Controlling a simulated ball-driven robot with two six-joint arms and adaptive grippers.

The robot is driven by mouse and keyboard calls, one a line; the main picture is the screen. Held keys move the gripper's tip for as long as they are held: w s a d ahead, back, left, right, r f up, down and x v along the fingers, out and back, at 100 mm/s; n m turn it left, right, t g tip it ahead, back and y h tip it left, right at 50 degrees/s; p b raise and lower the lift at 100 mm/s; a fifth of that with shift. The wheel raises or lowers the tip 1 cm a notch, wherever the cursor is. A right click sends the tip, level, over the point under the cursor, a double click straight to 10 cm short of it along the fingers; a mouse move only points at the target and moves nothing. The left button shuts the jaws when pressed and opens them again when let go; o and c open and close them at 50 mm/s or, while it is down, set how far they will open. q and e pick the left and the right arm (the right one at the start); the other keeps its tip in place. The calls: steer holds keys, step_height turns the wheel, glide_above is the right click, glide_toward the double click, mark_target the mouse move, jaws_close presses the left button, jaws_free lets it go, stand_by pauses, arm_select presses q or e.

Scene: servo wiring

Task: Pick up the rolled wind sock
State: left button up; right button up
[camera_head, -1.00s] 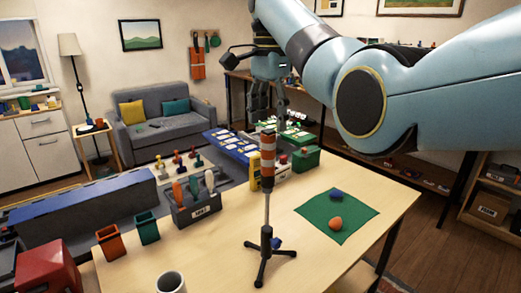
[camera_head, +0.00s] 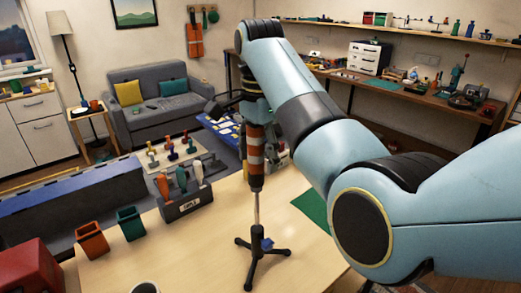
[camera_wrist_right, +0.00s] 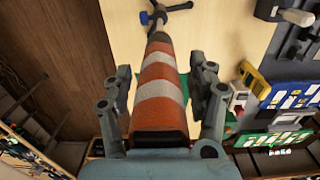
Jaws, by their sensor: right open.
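The rolled wind sock (camera_head: 257,172) is an orange-and-white striped roll with a dark end, standing upright on a thin pole. Its black tripod stand (camera_head: 262,250) rests on the table. My right gripper (camera_head: 257,138) is at the upper part of the roll, which it partly hides in the head view. In the right wrist view, the open fingers of my right gripper (camera_wrist_right: 161,82) stand on both sides of the wind sock (camera_wrist_right: 158,72), with gaps visible beside it. My left gripper is not in view.
On the wooden table (camera_head: 190,250) a grey tool holder (camera_head: 182,205) stands left of the stand, with an orange bin (camera_head: 92,241) and a green bin (camera_head: 131,224) farther left. A green mat (camera_head: 312,207) lies to the right, partly hidden by my arm.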

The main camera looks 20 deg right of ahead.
steer(key=shift+a, duration=0.4)
steer(key=shift+s+a+r, duration=0.25)
steer(key=shift+s+a, duration=0.05)
steer(key=shift+a, duration=0.05)
steer(key=shift+c, duration=0.6)
steer(key=shift+d, duration=0.15)
steer(key=shift+c, duration=1.1)
steer(key=shift+d, duration=0.15)
steer(key=shift+c, duration=1.1)
steer(key=shift+w+f, duration=0.1)
steer(key=shift+w, duration=0.05)
steer(key=shift+c, duration=1.2)
jaws_close()
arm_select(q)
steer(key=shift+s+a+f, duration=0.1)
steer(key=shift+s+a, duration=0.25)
